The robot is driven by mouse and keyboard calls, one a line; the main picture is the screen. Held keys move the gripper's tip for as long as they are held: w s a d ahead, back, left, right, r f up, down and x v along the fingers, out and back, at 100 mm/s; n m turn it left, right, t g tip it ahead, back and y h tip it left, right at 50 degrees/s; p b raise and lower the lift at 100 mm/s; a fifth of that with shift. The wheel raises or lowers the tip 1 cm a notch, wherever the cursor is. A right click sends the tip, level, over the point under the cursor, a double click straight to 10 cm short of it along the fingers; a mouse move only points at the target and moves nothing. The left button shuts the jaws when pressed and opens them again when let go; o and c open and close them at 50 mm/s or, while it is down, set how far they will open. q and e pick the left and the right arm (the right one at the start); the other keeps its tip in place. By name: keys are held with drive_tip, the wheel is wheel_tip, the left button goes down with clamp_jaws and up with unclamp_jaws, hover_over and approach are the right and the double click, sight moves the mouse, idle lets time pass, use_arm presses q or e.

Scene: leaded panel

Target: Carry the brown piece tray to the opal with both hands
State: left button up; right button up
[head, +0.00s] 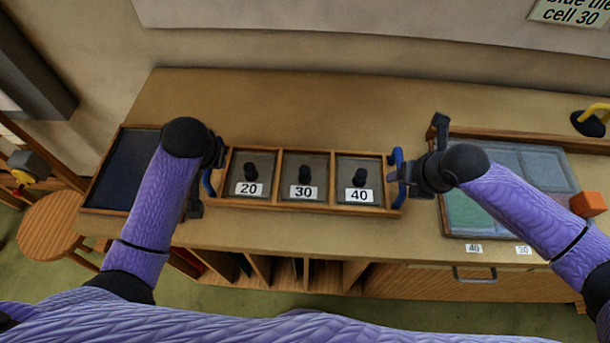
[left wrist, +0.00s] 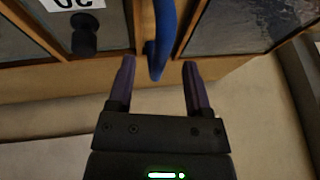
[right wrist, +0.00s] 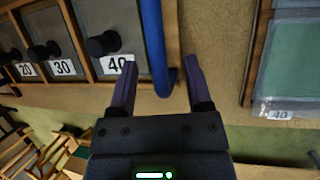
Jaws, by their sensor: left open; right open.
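The brown piece tray (head: 300,209) lies on the workbench with three compartments labelled 20, 30 and 40, each with a black knob. It has a blue handle at each end. My left gripper (left wrist: 158,65) is open at the left handle (left wrist: 164,35), which shows between its fingers. My right gripper (right wrist: 160,60) is open at the right handle (right wrist: 152,38), which also shows between its fingers, closer to the left finger. Neither gripper is shut on a handle. I cannot tell which thing is the opal.
A dark framed panel (head: 128,165) lies left of the tray. A framed panel with blue and green panes (head: 545,168) lies right, partly behind my right arm. An orange block (head: 588,204) and a yellow-handled tool (head: 593,120) are at the far right. The bench (head: 300,105) behind the tray is clear.

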sight(393, 194)
use_arm(q)
drive_tip(key=shift+x, duration=1.7)
use_arm(e)
drive_tip(key=shift+x, duration=1.75)
use_arm(q)
clamp_jaws()
use_arm(e)
clamp_jaws()
drive_tip(key=shift+r, duration=0.1)
